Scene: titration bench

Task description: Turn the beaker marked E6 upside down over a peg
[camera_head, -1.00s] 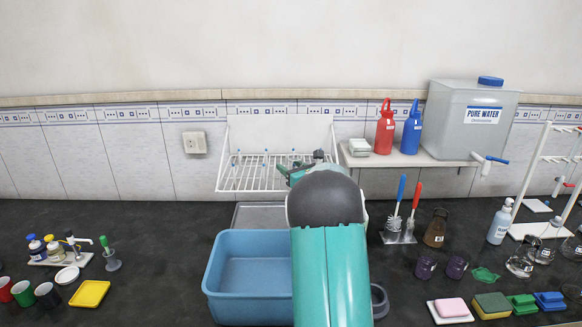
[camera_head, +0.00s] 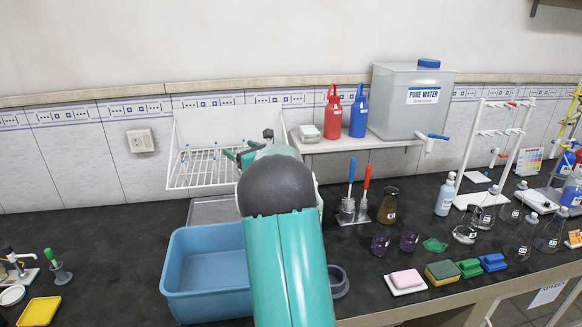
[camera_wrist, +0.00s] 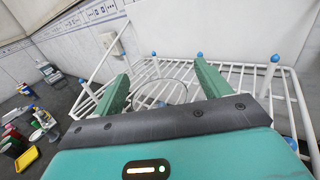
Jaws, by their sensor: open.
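The white wire rack (camera_head: 205,170) with blue-tipped pegs hangs on the wall behind the blue tub; its wires (camera_wrist: 235,78) fill the middle of the wrist view. My gripper (camera_wrist: 160,72) is open over the rack, its two green fingers apart. A clear round glass outline (camera_wrist: 160,79) shows between the fingers, apparently a beaker at the rack; I cannot read any mark on it, nor tell whether it touches the fingers or sits over a peg. Blue peg tips (camera_wrist: 197,57) stand around it. In the head view my arm hides most of the gripper and any glass there.
The blue tub (camera_head: 180,272) stands below the rack. Red (camera_head: 333,115) and blue (camera_head: 358,115) bottles and the water tank (camera_head: 400,105) stand on a shelf to the right. Dark labelled beakers (camera_head: 380,243), brushes, sponges and flasks occupy the right counter.

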